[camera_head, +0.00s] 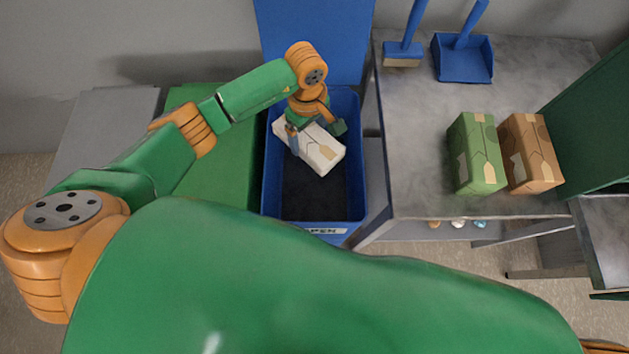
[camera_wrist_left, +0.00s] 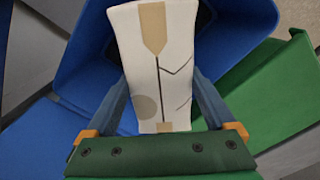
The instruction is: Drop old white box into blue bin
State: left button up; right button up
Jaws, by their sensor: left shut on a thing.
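The white box (camera_head: 318,150) is held by my left gripper (camera_head: 315,138), over the opening of the blue bin (camera_head: 270,185). In the left wrist view the white box (camera_wrist_left: 155,65), with tan tape and dark crack-like lines, sits between the two blue-grey fingers of my left gripper (camera_wrist_left: 150,105). The blue bin (camera_wrist_left: 90,60) shows behind it there. The bin's lid (camera_head: 315,40) stands open at the back, and its dark inside shows below the box. I cannot tell the exact height of the box over the bin. My right gripper is not in view.
A green bin (camera_head: 225,170) stands left of the blue one. A grey table (camera_head: 425,120) on the right holds a green box (camera_head: 476,153), a brown box (camera_head: 530,153), a blue brush (camera_head: 405,45) and a blue dustpan (camera_head: 463,60). My own arm crosses the foreground.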

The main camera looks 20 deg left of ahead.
pick_arm(q)
jog(key=o, duration=1.1)
jog(key=shift+r, duration=0.1)
jog(key=shift+o, duration=0.7)
notch_tip(320, 180, up, 7)
jog(key=shift+r+b, duration=0.1)
jog(key=shift+b, duration=0.4)
jog(key=shift+s, duration=0.1)
